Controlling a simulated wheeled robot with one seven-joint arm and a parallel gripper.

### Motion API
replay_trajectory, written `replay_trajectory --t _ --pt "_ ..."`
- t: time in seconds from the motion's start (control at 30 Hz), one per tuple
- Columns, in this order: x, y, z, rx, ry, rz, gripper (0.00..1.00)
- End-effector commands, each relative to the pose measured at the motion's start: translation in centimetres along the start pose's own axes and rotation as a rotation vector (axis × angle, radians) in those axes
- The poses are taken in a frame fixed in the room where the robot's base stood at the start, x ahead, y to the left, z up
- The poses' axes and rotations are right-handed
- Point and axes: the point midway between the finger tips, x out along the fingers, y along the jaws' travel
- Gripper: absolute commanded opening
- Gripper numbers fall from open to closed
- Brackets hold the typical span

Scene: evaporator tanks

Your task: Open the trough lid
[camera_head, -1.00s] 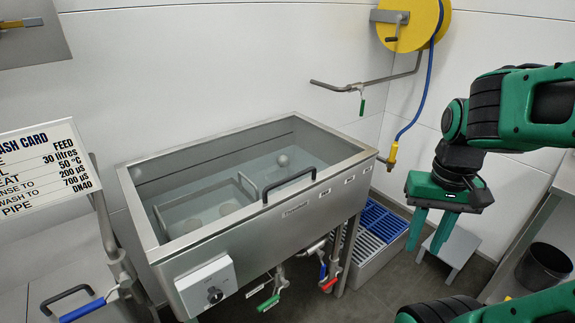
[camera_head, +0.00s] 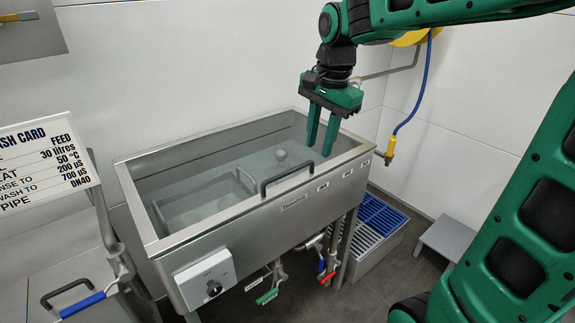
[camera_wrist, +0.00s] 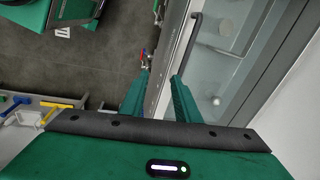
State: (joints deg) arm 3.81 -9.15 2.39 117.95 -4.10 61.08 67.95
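The steel trough (camera_head: 250,214) stands against the wall in the head view. A clear, see-through lid (camera_head: 215,180) appears to lie over its top, with a dark bar handle (camera_head: 287,178) along the front edge. The handle also shows in the wrist view (camera_wrist: 195,30). My gripper (camera_head: 321,150) points down over the right part of the trough, behind and right of the handle in the picture. Its two green fingers are apart with nothing between them. In the wrist view the fingers (camera_wrist: 158,95) straddle the trough's front edge, and the handle lies beyond them.
A control box with a knob (camera_head: 206,280) is on the trough's front. Valves with green and red handles (camera_head: 268,296) hang below. A wash card (camera_head: 45,165) stands at left. A blue grate (camera_head: 375,222) and a grey step (camera_head: 446,238) are at right on the floor.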

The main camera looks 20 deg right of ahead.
Motion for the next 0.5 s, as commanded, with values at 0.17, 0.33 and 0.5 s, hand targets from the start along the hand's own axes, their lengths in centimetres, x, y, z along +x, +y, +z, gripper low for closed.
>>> replay_trajectory --t 0.17,0.33,0.5 --pt "-0.6 -4.5 2.0 0.087 -0.02 -0.029 0.29" --pt "-0.1 -5.5 2.7 0.114 -0.028 -0.034 0.29" --pt "2.1 -5.5 2.8 0.114 -0.028 -0.032 0.29"
